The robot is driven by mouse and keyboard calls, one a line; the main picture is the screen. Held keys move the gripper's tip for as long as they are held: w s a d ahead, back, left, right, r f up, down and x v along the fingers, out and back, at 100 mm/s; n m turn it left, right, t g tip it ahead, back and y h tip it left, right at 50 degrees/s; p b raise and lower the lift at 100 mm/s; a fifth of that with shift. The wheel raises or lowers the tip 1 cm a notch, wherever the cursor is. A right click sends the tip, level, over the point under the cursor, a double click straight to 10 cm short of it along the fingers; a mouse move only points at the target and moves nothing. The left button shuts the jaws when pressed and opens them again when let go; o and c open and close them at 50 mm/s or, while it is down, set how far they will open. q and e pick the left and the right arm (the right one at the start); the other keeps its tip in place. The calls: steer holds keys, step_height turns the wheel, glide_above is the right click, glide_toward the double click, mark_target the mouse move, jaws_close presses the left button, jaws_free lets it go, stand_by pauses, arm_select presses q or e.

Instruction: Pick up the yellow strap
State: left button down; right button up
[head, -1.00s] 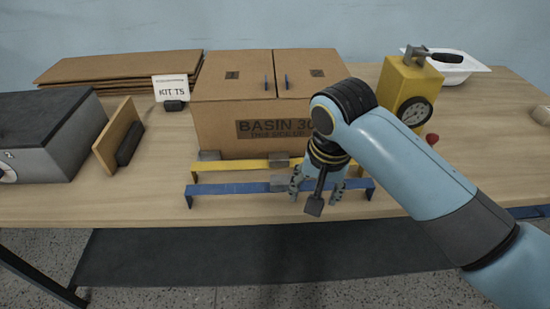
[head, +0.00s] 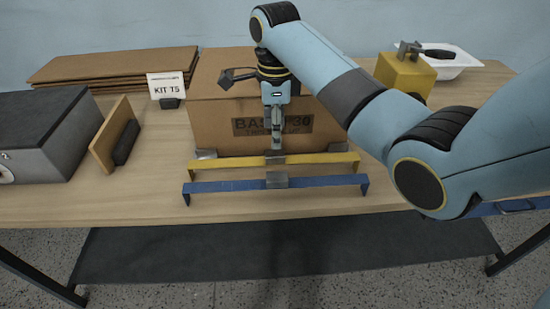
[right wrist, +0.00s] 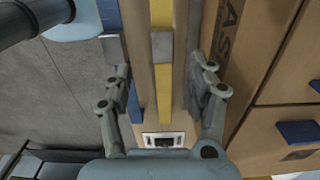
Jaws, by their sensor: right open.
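The yellow strap (head: 232,163) is a low bar with bent-down ends. It stands on the table in front of the cardboard box, with a grey block (head: 275,157) at its middle. My right gripper (head: 277,146) points down just above that block. In the right wrist view, its open fingers (right wrist: 162,88) are on either side of the line of the yellow strap (right wrist: 164,105), with nothing held between them. Whether the fingertips reach down beside the strap is unclear. My left gripper is not in view.
A blue strap (head: 230,187) with its own grey block runs parallel, nearer the table's front edge. The box (head: 215,115) stands close behind the yellow strap. A grey case (head: 45,140) and a brown board (head: 110,132) are at left. A yellow device (head: 405,75) is at back right.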

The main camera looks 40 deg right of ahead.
mark_target(275, 153)
steer(key=f, duration=0.8)
steer(key=shift+w+d+f, duration=0.1)
steer(key=shift+w+f, duration=0.15)
steer(key=shift+c, duration=0.3)
jaws_close()
